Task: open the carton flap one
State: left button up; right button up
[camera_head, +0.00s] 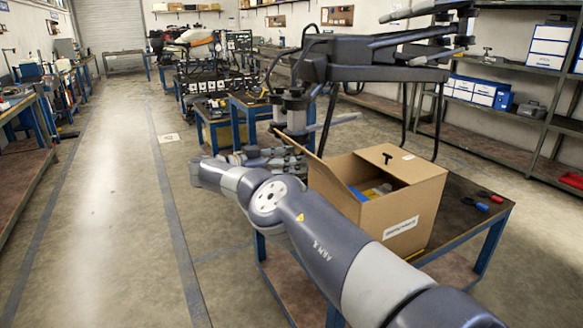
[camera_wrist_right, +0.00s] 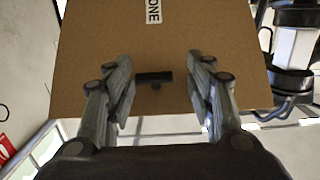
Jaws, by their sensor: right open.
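The brown carton (camera_head: 412,205) stands on a table, its top partly open. Its left flap (camera_head: 310,155) is raised and leans outward, seen nearly edge-on in the head view. Blue and yellow contents show inside. A second flap with a black T-shaped handle (camera_head: 388,158) lies across the top. My right gripper (camera_head: 283,158) is left of the carton, at the outer side of the raised flap. In the right wrist view, flap one (camera_wrist_right: 205,30), labelled "ONE", faces the open fingers (camera_wrist_right: 155,85). Its black handle (camera_wrist_right: 155,77) lies between them, not gripped. My left gripper is out of view.
A dark drone frame (camera_head: 375,68) stands behind the carton, its arms and legs close to it. Red- and blue-handled tools (camera_head: 484,202) lie on the table (camera_head: 455,225) to the right. Shelves line the right wall; the left floor is clear.

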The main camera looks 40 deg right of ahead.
jog(key=r, duration=0.7)
jog(key=shift+d+r, duration=0.25)
jog(key=shift+s, duration=0.1)
